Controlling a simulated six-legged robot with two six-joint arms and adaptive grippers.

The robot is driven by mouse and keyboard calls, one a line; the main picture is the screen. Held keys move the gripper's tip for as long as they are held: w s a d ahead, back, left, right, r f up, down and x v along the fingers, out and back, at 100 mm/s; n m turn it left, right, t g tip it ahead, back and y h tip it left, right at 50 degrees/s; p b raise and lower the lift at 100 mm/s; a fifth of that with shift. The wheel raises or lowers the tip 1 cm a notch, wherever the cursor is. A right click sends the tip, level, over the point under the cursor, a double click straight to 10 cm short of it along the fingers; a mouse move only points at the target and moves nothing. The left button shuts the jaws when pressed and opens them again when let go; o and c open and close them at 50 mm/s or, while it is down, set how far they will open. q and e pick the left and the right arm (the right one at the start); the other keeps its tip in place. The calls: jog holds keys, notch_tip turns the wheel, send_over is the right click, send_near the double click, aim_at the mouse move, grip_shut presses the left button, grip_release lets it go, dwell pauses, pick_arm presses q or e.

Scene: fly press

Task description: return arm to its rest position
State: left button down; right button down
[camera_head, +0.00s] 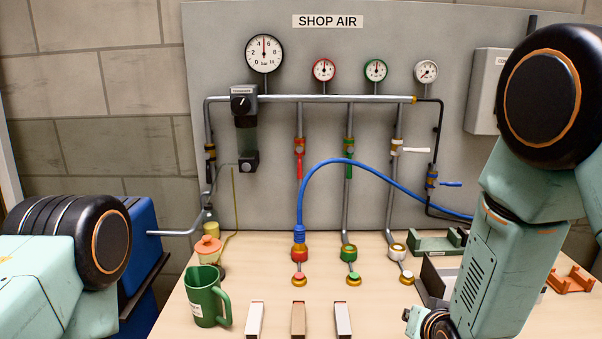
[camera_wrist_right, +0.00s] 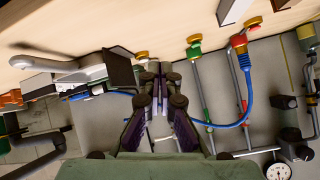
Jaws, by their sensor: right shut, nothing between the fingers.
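My right arm (camera_head: 500,265) comes down on the right side of the head view, in front of the bench. Its wrist is at the bottom edge, and the fingers cannot be made out there. In the right wrist view my right gripper (camera_wrist_right: 156,68) is shut with nothing between its fingertips. The fingers point toward the bench edge and the panel, touching nothing that I can see. Part of my left arm (camera_head: 45,270) shows at the lower left of the head view. My left gripper is out of view.
The wooden bench (camera_head: 255,280) holds a green mug (camera_head: 206,297), several upright blocks and a dark holder (camera_head: 432,285) close to my right arm. A blue hose (camera_head: 385,177) arches from the red-collared fitting. Gauges and pipes cover the grey panel (camera_head: 225,50).

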jog(key=s+f+n+g+b, duration=0.1)
jog(key=s+f+g+b, duration=0.4)
jog(key=s+f, duration=1)
jog(key=s+f+n+g+b, duration=0.2)
jog(key=s+f+g+b, duration=0.3)
jog(key=s+f, duration=0.9)
jog(key=s+d, duration=0.1)
jog(key=s, duration=0.6)
jog(key=shift+f+n+g, duration=0.3)
jog(key=shift+f, duration=0.1)
